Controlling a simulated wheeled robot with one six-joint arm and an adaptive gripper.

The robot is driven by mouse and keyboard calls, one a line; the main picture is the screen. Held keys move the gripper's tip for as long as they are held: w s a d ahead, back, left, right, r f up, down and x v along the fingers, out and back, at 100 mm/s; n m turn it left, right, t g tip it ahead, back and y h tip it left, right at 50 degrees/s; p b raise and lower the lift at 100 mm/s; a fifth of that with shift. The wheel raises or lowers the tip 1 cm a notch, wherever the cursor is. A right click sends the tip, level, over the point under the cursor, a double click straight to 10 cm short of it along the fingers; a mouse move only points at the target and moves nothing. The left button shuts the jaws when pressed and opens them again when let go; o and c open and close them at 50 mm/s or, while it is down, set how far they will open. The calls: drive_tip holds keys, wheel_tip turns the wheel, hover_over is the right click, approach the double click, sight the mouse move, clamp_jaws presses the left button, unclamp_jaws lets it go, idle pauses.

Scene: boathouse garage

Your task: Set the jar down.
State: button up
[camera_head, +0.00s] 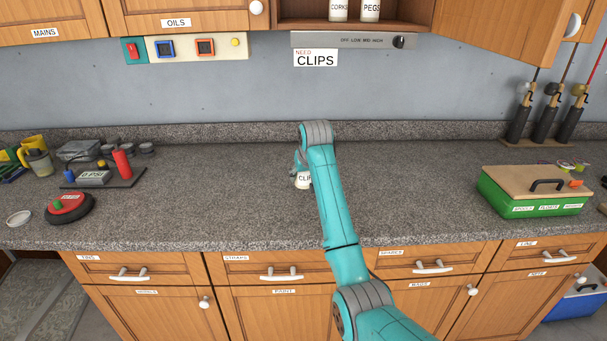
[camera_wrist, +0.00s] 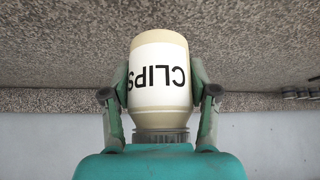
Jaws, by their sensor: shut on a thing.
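The jar (camera_wrist: 160,80) is cream coloured with a white label reading "CLIPS" and a dark lid. In the wrist view it sits between the two fingers of my gripper (camera_wrist: 160,95), which is shut on its sides. In the head view the jar (camera_head: 303,181) shows beside my arm, at the middle of the speckled grey counter (camera_head: 250,205). My arm hides part of its label and most of the gripper. I cannot tell whether the jar's base touches the counter or hangs just above it.
A green tackle box (camera_head: 533,193) stands at the right, with fishing rods (camera_head: 548,115) behind it. A red and black round item (camera_head: 69,207), a white lid (camera_head: 18,218) and a dark tray with a red cylinder (camera_head: 122,164) are at the left. The counter around the jar is clear.

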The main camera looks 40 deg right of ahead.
sight(304, 187)
drive_tip(key=shift+f, duration=2.5)
drive_tip(key=shift+f, duration=0.15)
drive_tip(key=shift+f, duration=0.6)
drive_tip(key=shift+f, duration=0.2)
drive_tip(key=o, duration=1.4)
drive_tip(key=v, duration=1.2)
drive_tip(key=shift+s+d, duration=0.1)
